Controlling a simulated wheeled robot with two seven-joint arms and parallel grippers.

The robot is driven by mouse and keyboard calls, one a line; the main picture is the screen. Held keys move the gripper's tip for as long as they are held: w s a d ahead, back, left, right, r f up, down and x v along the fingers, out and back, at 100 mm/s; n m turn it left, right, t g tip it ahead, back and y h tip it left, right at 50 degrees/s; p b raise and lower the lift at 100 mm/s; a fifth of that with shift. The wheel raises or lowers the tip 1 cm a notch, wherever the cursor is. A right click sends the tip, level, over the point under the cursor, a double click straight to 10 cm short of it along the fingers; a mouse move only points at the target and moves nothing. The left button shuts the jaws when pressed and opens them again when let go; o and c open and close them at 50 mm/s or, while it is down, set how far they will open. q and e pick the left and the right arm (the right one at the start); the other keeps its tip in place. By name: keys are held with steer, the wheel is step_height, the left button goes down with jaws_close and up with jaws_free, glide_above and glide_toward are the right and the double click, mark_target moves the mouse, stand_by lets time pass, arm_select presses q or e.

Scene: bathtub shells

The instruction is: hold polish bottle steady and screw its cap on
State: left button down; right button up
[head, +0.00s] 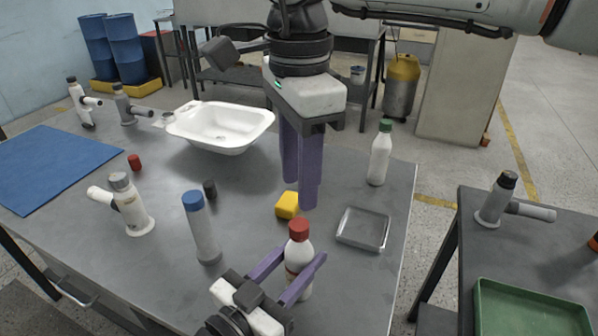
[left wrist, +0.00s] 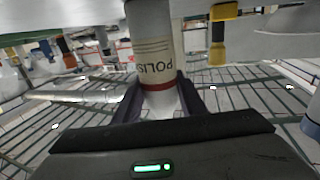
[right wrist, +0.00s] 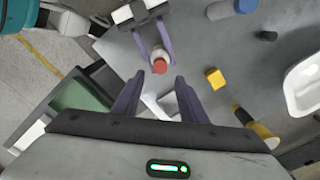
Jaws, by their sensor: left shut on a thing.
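The white polish bottle (head: 298,258) stands upright near the table's front edge. Its red cap (head: 299,228) sits on its top; how tightly it is seated cannot be told. My left gripper (head: 300,262) is shut on the bottle's body. In the left wrist view the bottle (left wrist: 153,50), with its POLISH label upside down, is between the fingers. My right gripper (head: 300,195) points down, above and beyond the cap, and is empty. In the right wrist view its fingers are apart, and the red cap (right wrist: 160,66) lies beyond the fingertips.
A yellow block (head: 287,205) and a shallow metal tray (head: 362,229) lie near the bottle. A blue-capped bottle (head: 203,230) stands to its left and a green-capped bottle (head: 380,155) behind right. A loose red piece (head: 134,161) and a white basin (head: 222,125) are farther back.

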mark_target(299, 224)
steer(key=shift+f, duration=3.95)
jaws_close()
steer(key=m, duration=1.1)
steer(key=shift+m, duration=0.3)
steer(key=shift+o, duration=0.8)
jaws_free()
step_height(299, 224, up, 12)
